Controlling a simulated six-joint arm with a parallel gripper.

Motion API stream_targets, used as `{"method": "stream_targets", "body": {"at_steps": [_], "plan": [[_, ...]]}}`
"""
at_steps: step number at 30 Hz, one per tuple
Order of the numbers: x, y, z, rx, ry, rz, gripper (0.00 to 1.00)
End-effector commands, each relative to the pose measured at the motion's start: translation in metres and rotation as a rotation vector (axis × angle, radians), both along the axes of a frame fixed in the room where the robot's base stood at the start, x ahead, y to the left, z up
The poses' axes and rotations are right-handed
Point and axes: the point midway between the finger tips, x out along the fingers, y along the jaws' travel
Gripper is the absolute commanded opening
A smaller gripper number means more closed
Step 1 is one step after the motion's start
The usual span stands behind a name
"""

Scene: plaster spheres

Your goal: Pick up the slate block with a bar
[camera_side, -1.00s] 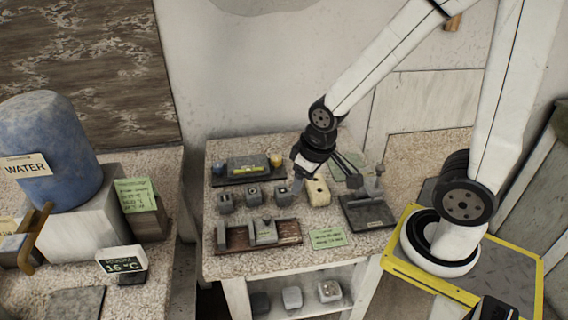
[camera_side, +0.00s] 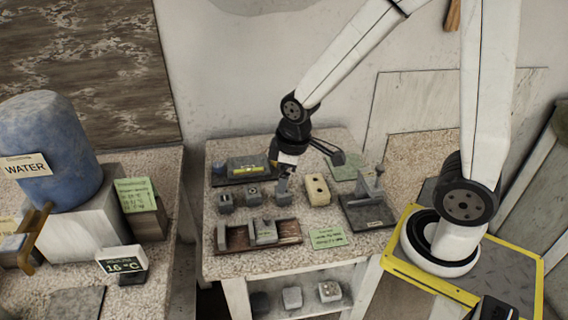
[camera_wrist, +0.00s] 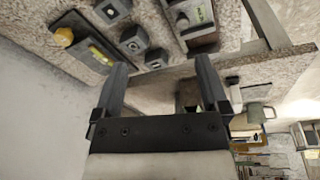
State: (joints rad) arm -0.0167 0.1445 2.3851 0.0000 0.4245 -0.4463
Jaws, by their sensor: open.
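Three small grey slate blocks stand in a row on the speckled table: left (camera_side: 225,202), middle (camera_side: 253,194) and right (camera_side: 283,199). In the wrist view they show at the top: one (camera_wrist: 112,10), another (camera_wrist: 133,40) and the nearest (camera_wrist: 157,59). My gripper (camera_side: 301,166) is open and tilted above the right end of the row, with one finger overlapping the right block in the side view. In the wrist view my gripper (camera_wrist: 162,72) has nothing between its fingers.
A cream block (camera_side: 317,189) with two holes stands right of the row. A dark stand (camera_side: 367,220) with an upright is farther right. A brown tray (camera_side: 237,238) holding grey pieces lies in front; a dark tray (camera_side: 230,178) with a yellow-marked bar lies behind.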

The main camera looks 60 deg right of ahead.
Motion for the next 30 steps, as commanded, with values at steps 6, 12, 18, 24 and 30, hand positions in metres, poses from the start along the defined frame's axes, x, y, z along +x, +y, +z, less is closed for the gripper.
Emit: {"method": "stream_targets", "body": {"at_steps": [6,12,18,24,30], "plan": [[0.032,0.005,-0.006,-0.054,0.030,0.316,0.94],[0.059,0.010,-0.013,-0.095,0.055,0.609,0.94],[0.085,0.015,-0.023,-0.129,0.077,0.904,0.94],[0.109,0.021,-0.035,-0.155,0.098,1.199,0.94],[0.131,0.027,-0.048,-0.174,0.111,1.496,0.94]]}}
